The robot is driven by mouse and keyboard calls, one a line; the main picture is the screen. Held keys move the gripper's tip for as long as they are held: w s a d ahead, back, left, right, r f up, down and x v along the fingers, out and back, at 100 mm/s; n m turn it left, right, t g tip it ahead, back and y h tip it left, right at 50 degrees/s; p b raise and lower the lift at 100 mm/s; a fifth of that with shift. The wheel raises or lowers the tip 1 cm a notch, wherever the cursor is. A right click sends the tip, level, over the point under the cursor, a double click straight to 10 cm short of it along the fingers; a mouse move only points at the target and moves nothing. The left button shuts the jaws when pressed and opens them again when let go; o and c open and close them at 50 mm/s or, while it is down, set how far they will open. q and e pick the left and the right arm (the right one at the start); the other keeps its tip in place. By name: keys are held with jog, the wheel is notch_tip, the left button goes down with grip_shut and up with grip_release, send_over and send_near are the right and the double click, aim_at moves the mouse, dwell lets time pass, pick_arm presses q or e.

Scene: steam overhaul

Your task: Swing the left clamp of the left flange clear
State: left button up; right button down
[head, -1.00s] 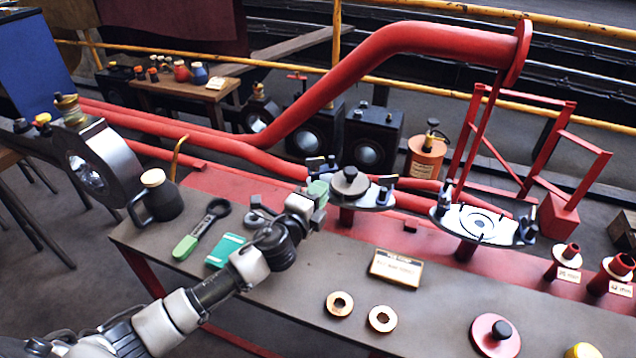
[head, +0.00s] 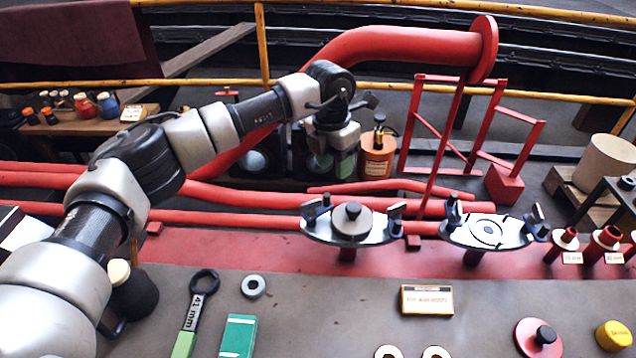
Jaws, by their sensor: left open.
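The left flange (head: 376,232) is a pale plate on a red post, with a round grey disc and black knob (head: 352,220) at its middle. Its left clamp (head: 314,211) is a dark upright piece at the plate's left end. A matching right clamp (head: 396,212) stands at the other end. My left gripper (head: 333,166) is open and empty, with green-padded fingers pointing down. In the picture it is above the left clamp, with a gap between them. Its distance in depth is hard to tell. My right gripper is not in view.
A second flange (head: 462,236) with clamps stands to the right. Red pipes (head: 240,198) run behind. The bench holds a 41 mm wrench (head: 196,308), a teal box (head: 238,336), a washer (head: 254,286) and a sign (head: 427,300). An orange canister (head: 377,156) stands behind.

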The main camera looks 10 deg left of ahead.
aim_at(327, 195)
pick_arm(q)
jog(key=shift+y, duration=0.6)
jog(key=f, duration=0.3)
jog(key=a+f, duration=0.1)
jog(key=f, duration=0.2)
jog(key=f+b, duration=0.1)
jog(key=f, duration=0.2)
jog(key=shift+w+a+f, duration=0.2)
jog(key=shift+f, duration=0.1)
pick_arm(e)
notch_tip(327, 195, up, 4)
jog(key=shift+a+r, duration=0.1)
